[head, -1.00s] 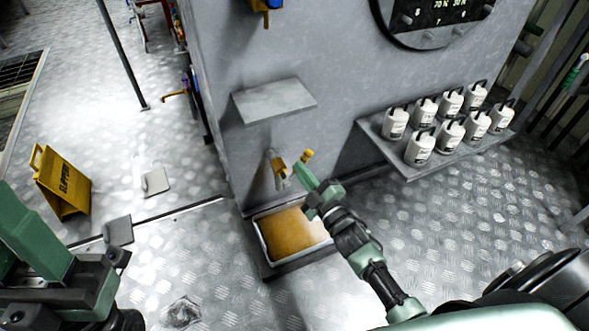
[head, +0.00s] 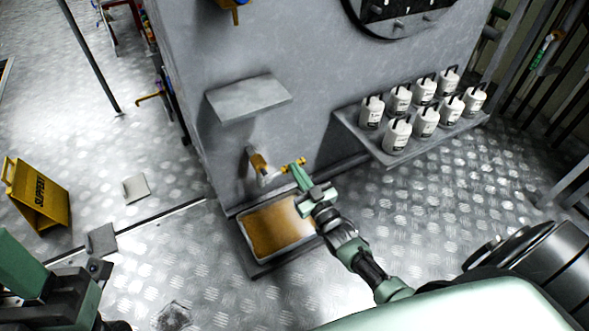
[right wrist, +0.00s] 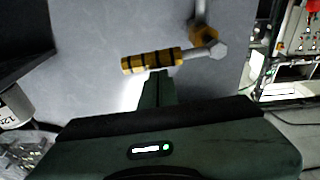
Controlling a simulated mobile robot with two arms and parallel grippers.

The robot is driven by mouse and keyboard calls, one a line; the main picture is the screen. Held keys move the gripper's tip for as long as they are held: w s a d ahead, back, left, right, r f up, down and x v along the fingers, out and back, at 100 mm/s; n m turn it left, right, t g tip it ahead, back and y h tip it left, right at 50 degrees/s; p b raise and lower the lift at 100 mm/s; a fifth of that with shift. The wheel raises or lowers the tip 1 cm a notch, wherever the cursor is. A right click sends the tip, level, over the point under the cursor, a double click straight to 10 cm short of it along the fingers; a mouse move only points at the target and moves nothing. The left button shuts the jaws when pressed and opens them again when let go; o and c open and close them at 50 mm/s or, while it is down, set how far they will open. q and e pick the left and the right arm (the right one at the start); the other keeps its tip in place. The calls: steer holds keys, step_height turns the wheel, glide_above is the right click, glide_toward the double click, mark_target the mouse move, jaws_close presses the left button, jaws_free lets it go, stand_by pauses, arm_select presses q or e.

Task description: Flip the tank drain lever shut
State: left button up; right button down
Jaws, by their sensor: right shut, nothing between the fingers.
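The tank drain lever has a yellow handle with black bands (right wrist: 152,62). It lies nearly level in the right wrist view, joined at its right end to a hex-headed pivot. In the head view the lever (head: 294,163) sticks out to the right of the drain tap (head: 261,167) on the grey tank wall. My right gripper (right wrist: 157,78) is shut and empty. Its fingertips are right at the handle's underside in the wrist view; whether they touch is unclear. My left arm (head: 28,268) shows at the lower left; its fingers cannot be made out.
A tray of brown liquid (head: 240,236) stands on the floor under the tap. A small bare shelf (head: 250,97) juts out above it. A shelf of several white canisters (head: 412,146) is to the right. A yellow floor sign (head: 40,195) stands at left.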

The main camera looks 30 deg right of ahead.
steer(key=shift+d+f+m, duration=0.1)
steer(key=shift+f+m, duration=0.35)
steer(key=shift+m, duration=0.25)
